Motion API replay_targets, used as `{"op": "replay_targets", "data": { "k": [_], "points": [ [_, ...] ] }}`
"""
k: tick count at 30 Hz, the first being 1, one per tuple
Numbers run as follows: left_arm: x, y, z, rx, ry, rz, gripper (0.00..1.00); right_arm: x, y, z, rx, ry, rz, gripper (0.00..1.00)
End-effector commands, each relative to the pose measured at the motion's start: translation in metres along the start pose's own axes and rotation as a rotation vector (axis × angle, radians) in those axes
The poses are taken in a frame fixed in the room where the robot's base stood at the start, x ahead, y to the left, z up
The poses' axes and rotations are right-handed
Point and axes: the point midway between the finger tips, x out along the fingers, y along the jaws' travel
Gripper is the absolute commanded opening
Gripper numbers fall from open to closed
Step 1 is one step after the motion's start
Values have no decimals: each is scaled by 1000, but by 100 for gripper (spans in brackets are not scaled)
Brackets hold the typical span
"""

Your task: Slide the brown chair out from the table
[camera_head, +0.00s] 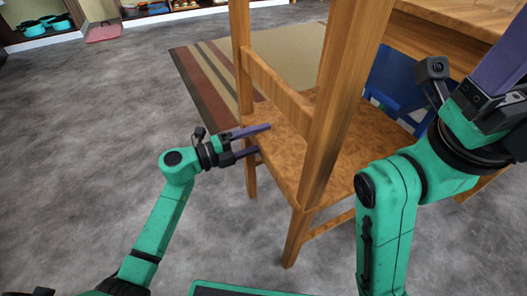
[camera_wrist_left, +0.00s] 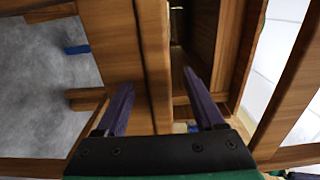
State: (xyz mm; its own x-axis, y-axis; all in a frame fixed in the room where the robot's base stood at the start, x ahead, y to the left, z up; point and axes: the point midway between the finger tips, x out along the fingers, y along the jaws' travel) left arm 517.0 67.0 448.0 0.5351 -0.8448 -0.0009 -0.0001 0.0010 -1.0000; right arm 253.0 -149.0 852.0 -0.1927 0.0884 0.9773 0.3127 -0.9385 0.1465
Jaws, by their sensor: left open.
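The brown wooden chair (camera_head: 281,148) stands at the centre right of the head view, with its back posts rising past the top edge. My left gripper (camera_head: 262,139) is open beside the chair, its fingers reaching over the near left edge of the seat. In the left wrist view a wooden post (camera_wrist_left: 155,50) shows between the open fingers (camera_wrist_left: 158,80); I cannot tell whether they touch it. The wooden table (camera_head: 470,12) is at the upper right, partly hidden by the chair. My right gripper (camera_head: 500,75) is at the right edge, partly cut off.
A blue chair (camera_head: 394,76) stands by the table behind the brown chair. A striped rug (camera_head: 205,75) lies on the grey floor beyond. Shelves with items (camera_head: 42,27) line the back. The floor to the left (camera_head: 80,140) is clear.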

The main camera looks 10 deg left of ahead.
Motion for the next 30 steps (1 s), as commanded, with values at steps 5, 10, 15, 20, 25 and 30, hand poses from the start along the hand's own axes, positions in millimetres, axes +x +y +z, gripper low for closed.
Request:
{"op": "replay_targets", "data": {
  "k": [5, 10, 15, 20, 25, 30],
  "points": [
    [0, 0, 0, 0, 0, 0, 20, 0, 0, 0, 0, 0, 0, 100],
    [-1, 0, 0, 0, 0, -1, 0, 0, 0, 0, 1, -1, 0, 100],
    [-1, 0, 0, -1, 1, -1, 0, 0, 0, 0, 1, -1, 0, 100],
    [-1, 0, 0, -1, 1, -1, 0, 0, 0, 0, 1, -1, 0, 100],
    [-1, 0, 0, -1, 1, -1, 0, 0, 0, 0, 1, -1, 0, 100],
    [-1, 0, 0, -1, 1, -1, 0, 0, 0, 0, 0, -1, 0, 100]
  ]
}}
